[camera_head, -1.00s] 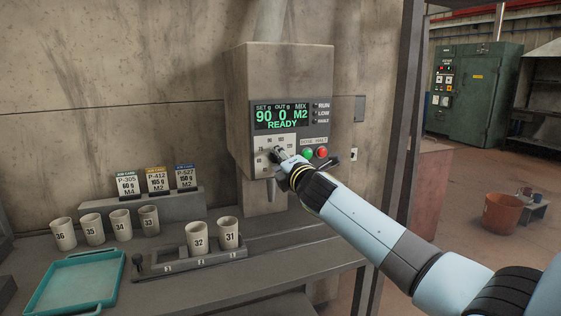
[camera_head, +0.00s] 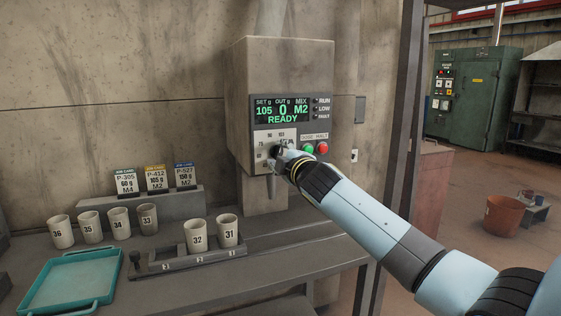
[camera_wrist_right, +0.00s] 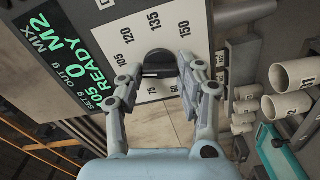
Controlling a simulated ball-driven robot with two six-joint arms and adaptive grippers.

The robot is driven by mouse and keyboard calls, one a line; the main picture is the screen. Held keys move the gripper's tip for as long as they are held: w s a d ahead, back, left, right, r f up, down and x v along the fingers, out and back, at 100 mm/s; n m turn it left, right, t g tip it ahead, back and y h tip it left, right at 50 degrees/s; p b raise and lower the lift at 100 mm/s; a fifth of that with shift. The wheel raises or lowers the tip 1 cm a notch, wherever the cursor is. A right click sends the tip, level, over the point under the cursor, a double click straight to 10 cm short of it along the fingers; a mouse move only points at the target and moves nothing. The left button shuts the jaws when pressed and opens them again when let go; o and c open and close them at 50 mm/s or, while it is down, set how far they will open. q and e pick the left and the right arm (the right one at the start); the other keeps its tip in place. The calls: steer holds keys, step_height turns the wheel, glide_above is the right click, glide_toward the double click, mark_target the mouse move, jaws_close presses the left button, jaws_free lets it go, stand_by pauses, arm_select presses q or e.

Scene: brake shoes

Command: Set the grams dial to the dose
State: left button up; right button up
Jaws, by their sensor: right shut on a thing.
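The dispenser (camera_head: 240,95) stands against the wall. Its display (camera_head: 282,111) reads SET 105 g, OUT 0, MIX M2 and READY. My right gripper (camera_head: 279,151) is at the white dial plate (camera_head: 263,136), shut on the dark grams dial (camera_wrist_right: 158,64), which lies between the fingers in the right wrist view. The gripper hides most of the dial in the head view. Job cards stand at the left: P-305 (camera_head: 125,181) 60 g M4, P-412 (camera_head: 155,178) 105 g M2 and P-527 (camera_head: 186,176) 150 g M2. My left gripper is not in view.
Green (camera_head: 308,149) and red (camera_head: 322,148) buttons sit right beside my right gripper. Cups 32 (camera_head: 196,237) and 31 (camera_head: 228,231) stand in a rail below. Several more cups and a teal tray (camera_head: 47,293) are at the left of the bench.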

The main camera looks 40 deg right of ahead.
steer(key=m+b, duration=0.3)
steer(key=m, duration=0.5)
steer(key=m+b, duration=0.4)
steer(key=m, duration=0.4)
steer(key=m+b, duration=0.4)
steer(key=m, duration=0.5)
steer(key=shift+f, duration=0.25)
stand_by(0.3)
steer(key=o, duration=1.2)
steer(key=shift+r, duration=0.15)
steer(key=shift+c, duration=0.2)
steer(key=shift+s, duration=0.1)
